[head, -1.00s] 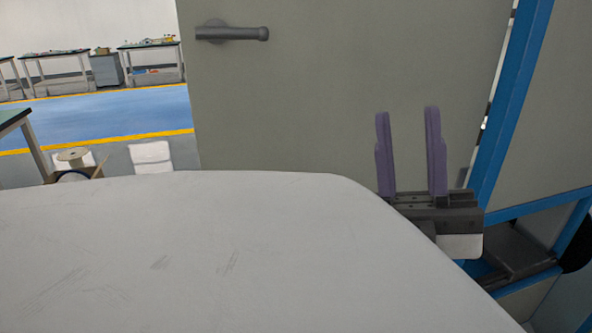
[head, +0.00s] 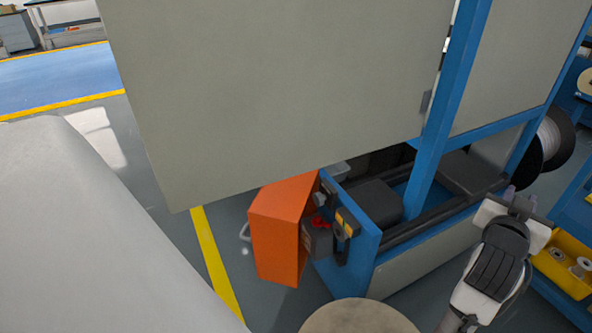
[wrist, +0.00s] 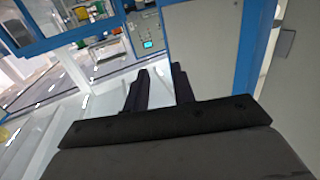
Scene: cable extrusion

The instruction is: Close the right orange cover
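An orange cover (head: 280,230) stands out from the low blue end of the machine frame in the head view, with its inner side facing dark parts and a red piece. It looks swung open. Only one orange cover is in view. My gripper (wrist: 160,69) shows two dark fingers apart with nothing between them in the wrist view. In the head view my arm is at the lower right, well to the right of the orange cover, and the fingers are mostly hidden behind the wrist. The orange cover is not in the wrist view.
A large grey door panel (head: 270,90) hangs above the orange cover. A blue post (head: 452,95) and dark rails stand right of it. A yellow bin (head: 570,262) with spools and a cable reel (head: 548,140) are at the right. Floor is clear around the yellow line (head: 212,255).

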